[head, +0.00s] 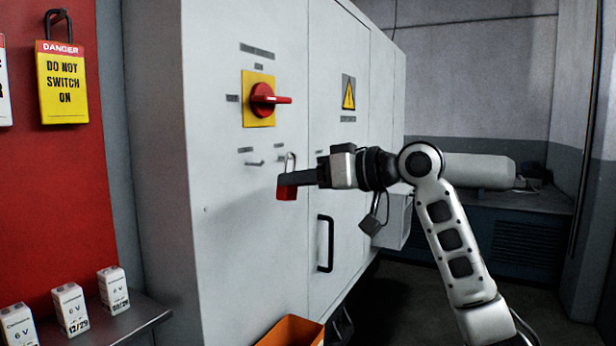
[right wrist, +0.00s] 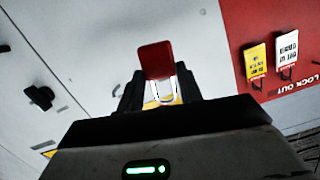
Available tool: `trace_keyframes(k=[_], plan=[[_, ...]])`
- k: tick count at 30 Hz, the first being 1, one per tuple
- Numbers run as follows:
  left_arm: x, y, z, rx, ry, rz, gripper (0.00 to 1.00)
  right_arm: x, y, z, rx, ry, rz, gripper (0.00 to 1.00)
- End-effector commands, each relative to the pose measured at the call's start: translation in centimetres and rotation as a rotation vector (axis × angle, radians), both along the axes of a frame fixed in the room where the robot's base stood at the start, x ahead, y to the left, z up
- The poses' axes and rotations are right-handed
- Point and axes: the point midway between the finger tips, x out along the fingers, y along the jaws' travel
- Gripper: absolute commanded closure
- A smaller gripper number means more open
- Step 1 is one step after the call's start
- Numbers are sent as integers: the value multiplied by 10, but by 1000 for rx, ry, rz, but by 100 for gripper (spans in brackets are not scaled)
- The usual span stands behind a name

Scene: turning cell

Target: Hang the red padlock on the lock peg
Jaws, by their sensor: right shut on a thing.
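The red padlock (head: 287,192) is held in my right gripper (head: 288,179), in front of the grey cabinet's front. Its shackle points up in the head view. The right wrist view shows the padlock's red body (right wrist: 156,59) between the dark fingers of my right gripper (right wrist: 160,88). A small lock peg (head: 255,163) sticks out of the cabinet, left of the padlock and under a small label. The padlock's shackle looks apart from this peg. Whether the shackle touches anything behind it I cannot tell. My left gripper is not in view.
A red rotary switch (head: 264,98) on a yellow plate juts out above the peg. A grey padlock (head: 375,222) hangs below my right wrist. A black door handle (head: 325,243) and an orange bin (head: 291,332) are lower. A red lockout board (head: 50,190) stands left.

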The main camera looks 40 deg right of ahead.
Motion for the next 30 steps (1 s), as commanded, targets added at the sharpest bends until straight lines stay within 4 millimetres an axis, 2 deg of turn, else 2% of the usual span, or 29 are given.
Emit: trace_keyframes(k=[30], plan=[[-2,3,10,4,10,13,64,57,24,-5,2,-1,2,88]])
